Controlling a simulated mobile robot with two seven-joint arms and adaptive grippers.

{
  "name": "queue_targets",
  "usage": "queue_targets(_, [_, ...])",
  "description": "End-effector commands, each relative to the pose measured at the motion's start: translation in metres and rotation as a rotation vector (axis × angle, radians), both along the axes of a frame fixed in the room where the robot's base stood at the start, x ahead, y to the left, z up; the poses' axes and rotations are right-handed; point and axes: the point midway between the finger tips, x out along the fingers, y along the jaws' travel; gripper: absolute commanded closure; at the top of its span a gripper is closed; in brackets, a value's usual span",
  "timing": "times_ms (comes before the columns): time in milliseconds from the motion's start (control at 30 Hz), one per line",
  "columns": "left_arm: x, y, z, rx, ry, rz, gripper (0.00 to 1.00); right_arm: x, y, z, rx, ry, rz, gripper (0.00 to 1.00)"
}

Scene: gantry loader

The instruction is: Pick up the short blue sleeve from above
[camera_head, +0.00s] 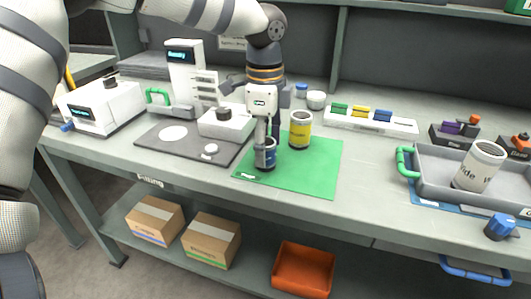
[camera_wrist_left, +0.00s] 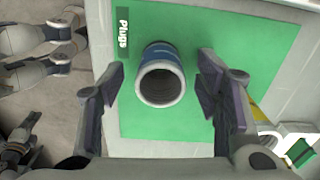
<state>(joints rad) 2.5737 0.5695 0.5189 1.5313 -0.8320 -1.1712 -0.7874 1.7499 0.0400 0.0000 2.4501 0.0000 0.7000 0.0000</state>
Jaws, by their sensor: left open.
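The short blue sleeve (camera_head: 265,156) stands upright on the green mat (camera_head: 315,177), near the mat's left side. In the left wrist view the sleeve (camera_wrist_left: 161,76) shows its round open top and a blue side, between my two fingers. My left gripper (camera_head: 265,133) points down over the sleeve, and partly hides it in the head view. In the left wrist view my left gripper (camera_wrist_left: 168,85) is open, with a finger on each side of the sleeve and visible gaps. My right gripper is not in view.
A yellow sleeve (camera_head: 300,130) stands close behind and right of the blue one on the mat. A dark plate with a white device (camera_head: 227,122) lies to the left. A grey tray (camera_head: 433,184) holds a wide white sleeve (camera_head: 479,167) at right. The bench's middle right is clear.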

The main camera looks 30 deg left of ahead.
Motion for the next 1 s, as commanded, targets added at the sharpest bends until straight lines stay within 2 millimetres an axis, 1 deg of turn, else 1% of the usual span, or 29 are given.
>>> queue_targets(33, [-0.001, 0.0, -0.007, 0.001, 0.004, 0.0, 0.42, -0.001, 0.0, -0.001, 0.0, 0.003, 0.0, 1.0])
queue_targets(67, [0.0, 0.0, -0.009, 0.001, 0.003, 0.0, 0.42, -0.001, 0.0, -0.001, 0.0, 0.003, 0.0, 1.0])
queue_targets(267, [0.0, 0.0, -0.01, 0.001, 0.0, 0.0, 0.42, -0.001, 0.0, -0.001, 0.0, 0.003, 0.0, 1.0])
queue_targets(300, [0.0, 0.0, -0.01, 0.001, 0.0, 0.0, 0.46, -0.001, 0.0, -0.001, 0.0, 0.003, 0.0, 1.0])
queue_targets(367, [0.0, 0.0, -0.01, 0.001, 0.001, 0.0, 0.6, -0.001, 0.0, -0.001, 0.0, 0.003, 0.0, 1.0])
queue_targets(400, [0.0, 0.0, -0.01, 0.001, 0.001, 0.0, 0.69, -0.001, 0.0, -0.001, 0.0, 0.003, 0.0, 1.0])
queue_targets(467, [0.0, 0.0, -0.01, 0.001, 0.001, 0.0, 0.83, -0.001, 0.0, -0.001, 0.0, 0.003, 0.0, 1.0])
queue_targets(500, [0.0, 0.0, -0.01, 0.001, 0.001, 0.0, 0.92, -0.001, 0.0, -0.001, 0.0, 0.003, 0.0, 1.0])
queue_targets(533, [0.0, 0.0, -0.01, 0.001, 0.001, 0.0, 0.98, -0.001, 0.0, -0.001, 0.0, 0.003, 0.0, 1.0])
queue_targets(567, [0.0, 0.0, -0.01, 0.001, 0.001, 0.0, 1.0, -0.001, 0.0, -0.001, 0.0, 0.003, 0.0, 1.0])
queue_targets(833, [0.0, 0.0, -0.008, 0.001, 0.0, 0.0, 1.0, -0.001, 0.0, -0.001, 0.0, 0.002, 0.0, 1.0])
queue_targets(933, [0.001, 0.0, 0.002, 0.001, -0.002, 0.0, 1.0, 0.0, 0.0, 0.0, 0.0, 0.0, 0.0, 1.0])
queue_targets(1000, [0.001, 0.0, 0.016, 0.002, -0.005, 0.001, 1.0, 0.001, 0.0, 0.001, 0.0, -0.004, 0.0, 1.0])
